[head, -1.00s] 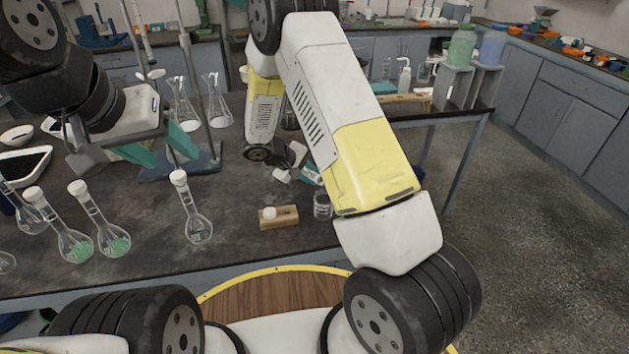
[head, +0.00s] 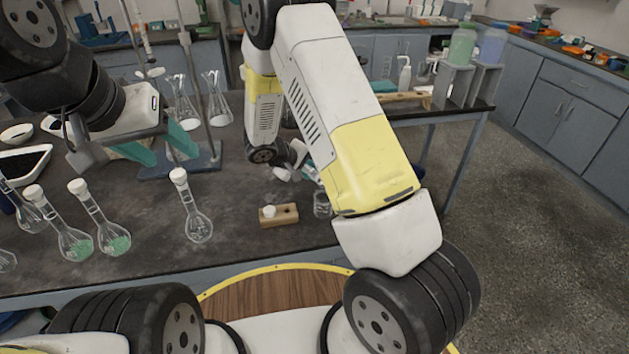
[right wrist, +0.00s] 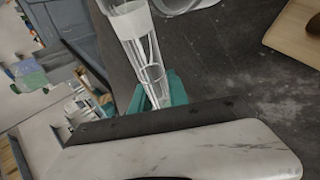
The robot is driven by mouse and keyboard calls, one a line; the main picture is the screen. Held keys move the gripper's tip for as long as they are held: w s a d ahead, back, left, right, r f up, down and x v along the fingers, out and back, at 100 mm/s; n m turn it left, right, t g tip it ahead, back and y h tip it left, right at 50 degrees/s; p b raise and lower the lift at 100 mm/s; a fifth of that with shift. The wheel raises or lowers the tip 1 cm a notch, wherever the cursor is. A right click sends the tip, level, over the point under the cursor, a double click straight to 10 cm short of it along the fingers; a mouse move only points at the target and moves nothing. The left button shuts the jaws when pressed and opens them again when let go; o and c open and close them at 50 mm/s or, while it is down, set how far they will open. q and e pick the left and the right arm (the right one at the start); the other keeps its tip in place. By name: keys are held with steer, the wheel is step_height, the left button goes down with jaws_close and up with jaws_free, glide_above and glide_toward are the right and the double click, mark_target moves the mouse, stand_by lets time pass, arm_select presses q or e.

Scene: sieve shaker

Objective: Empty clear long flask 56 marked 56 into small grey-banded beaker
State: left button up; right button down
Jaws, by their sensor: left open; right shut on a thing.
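My right gripper (right wrist: 160,95) is shut on a clear glass flask (right wrist: 143,50), with its teal fingers around the long neck. A whitish band shows on the glass; no number is readable. In the head view my right arm hides most of the flask and gripper. A small clear beaker (head: 322,204) stands on the bench, just left of my right forearm. In the right wrist view a glass rim (right wrist: 185,5) at the top edge may be this beaker. My left gripper (head: 160,147) is open and empty over the back left of the bench.
A wooden block (head: 288,214) with a white stopper (head: 269,211) lies left of the beaker. A capped flask (head: 198,226) stands farther left, beside several flasks with green contents (head: 115,243). A stand base (head: 205,160) and conical flasks (head: 217,105) are behind.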

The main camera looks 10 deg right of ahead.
steer(key=shift+r+t, duration=0.3)
steer(key=shift+r, duration=0.25)
steer(key=shift+w+r+m+t+p, duration=0.1)
steer(key=shift+w+m+t+p, duration=0.05)
steer(key=shift+m+t+p, duration=0.45)
stand_by(0.5)
steer(key=shift+r+m+t+p, duration=0.3)
steer(key=shift+r+t+p, duration=0.6)
steer(key=shift+p, duration=0.6)
stand_by(1.8)
